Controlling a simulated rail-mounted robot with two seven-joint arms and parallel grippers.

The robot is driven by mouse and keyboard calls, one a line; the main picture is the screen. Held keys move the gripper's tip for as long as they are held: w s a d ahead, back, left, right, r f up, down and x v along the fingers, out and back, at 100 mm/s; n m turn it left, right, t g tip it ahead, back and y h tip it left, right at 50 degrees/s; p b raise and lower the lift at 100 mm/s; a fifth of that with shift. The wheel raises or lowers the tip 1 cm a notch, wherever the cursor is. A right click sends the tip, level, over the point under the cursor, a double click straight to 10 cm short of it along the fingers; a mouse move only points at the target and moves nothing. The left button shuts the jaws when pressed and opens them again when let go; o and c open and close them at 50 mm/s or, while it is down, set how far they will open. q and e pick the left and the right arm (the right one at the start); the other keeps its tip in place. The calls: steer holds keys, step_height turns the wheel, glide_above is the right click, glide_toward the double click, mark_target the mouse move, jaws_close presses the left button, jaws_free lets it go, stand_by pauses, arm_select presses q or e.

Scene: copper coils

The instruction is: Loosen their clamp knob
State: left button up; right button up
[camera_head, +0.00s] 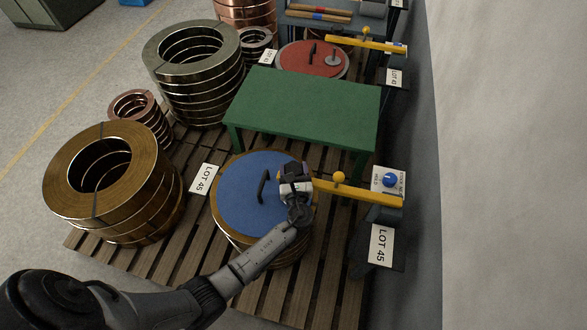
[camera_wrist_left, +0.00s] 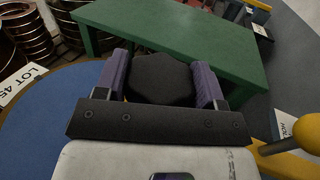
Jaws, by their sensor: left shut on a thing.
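The black clamp knob (camera_wrist_left: 162,80) sits between the purple fingers of my left gripper (camera_wrist_left: 163,85) in the left wrist view. The fingers are shut on its two sides. In the head view my left gripper (camera_head: 293,178) is over the right part of the blue round lid (camera_head: 238,195), at the left end of the yellow clamp bar (camera_head: 358,194). The gripper hides the knob there. A yellow ball (camera_head: 339,177) stands on the bar and also shows at the right of the wrist view (camera_wrist_left: 296,138). My right gripper is not in view.
A green table (camera_head: 310,105) stands just behind the blue lid. A black handle (camera_head: 262,186) rises from the lid. Brass coils (camera_head: 150,190) stand at left on the wooden pallet (camera_head: 165,262). Behind the green table is a red lid (camera_head: 300,62) with another yellow bar (camera_head: 360,43).

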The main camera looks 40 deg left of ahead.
arm_select(q)
steer(key=n+g+y+b, duration=0.1)
steer(key=n+g+y, duration=0.3)
steer(key=g, duration=0.1)
steer(key=shift+n+g, duration=0.4)
steer(key=shift+g+y, duration=0.3)
steer(key=shift+g, duration=0.2)
steer(key=o, duration=0.9)
steer(key=shift+o, duration=0.2)
steer(key=v, duration=0.7)
steer(key=shift+s+d+p, duration=0.15)
steer(key=shift+d+p, duration=0.1)
steer(key=shift+p, duration=0.15)
